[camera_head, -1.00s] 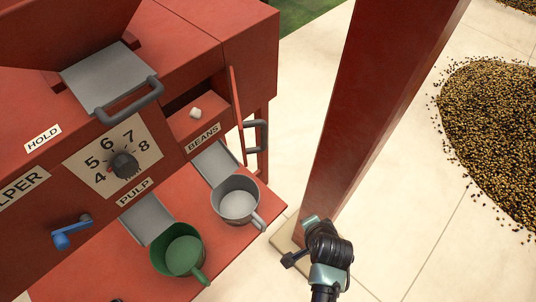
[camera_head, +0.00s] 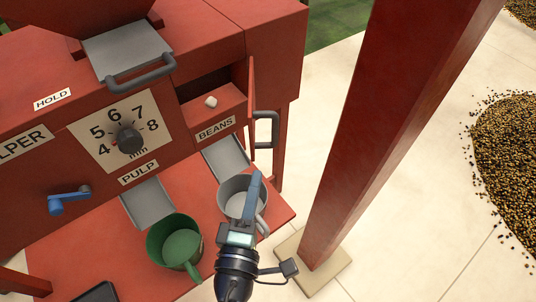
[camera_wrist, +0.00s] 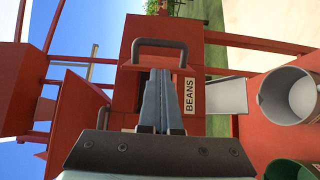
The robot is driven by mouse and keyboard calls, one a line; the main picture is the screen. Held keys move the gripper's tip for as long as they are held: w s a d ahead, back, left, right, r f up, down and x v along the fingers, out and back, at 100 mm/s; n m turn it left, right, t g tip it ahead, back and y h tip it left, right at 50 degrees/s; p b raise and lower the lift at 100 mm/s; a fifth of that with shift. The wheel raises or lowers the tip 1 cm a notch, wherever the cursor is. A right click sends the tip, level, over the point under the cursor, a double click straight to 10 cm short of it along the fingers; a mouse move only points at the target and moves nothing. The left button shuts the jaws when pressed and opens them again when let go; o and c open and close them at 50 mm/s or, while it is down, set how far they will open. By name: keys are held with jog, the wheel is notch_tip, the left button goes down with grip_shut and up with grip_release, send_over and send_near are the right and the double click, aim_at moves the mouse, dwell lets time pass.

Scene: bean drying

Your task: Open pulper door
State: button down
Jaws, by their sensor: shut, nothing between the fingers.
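The red pulper (camera_head: 60,130) stands at the left. Its small door (camera_head: 251,105) stands swung out beside the opening above the BEANS label, seen nearly edge-on. The door carries a grey bar handle (camera_head: 266,130), which also shows in the wrist view (camera_wrist: 160,42). My gripper (camera_head: 257,176) is over the grey cup in the head view, fingers pointing up toward the door handle.
A grey cup (camera_head: 233,190) and a green cup (camera_head: 160,245) stand on the red shelf (camera_head: 75,240) below the chutes. A red post (camera_head: 375,130) rises close to the right of my arm. A bean pile (camera_head: 510,150) lies on the pale floor at the right.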

aim_at(266, 144)
jog(key=w, duration=0.3)
jog(key=w+d+p, duration=0.1)
jog(key=w, duration=0.5)
jog(key=shift+w+d+p, duration=0.35)
jog(key=shift+d+p, duration=0.05)
jog(key=shift+d, duration=0.1)
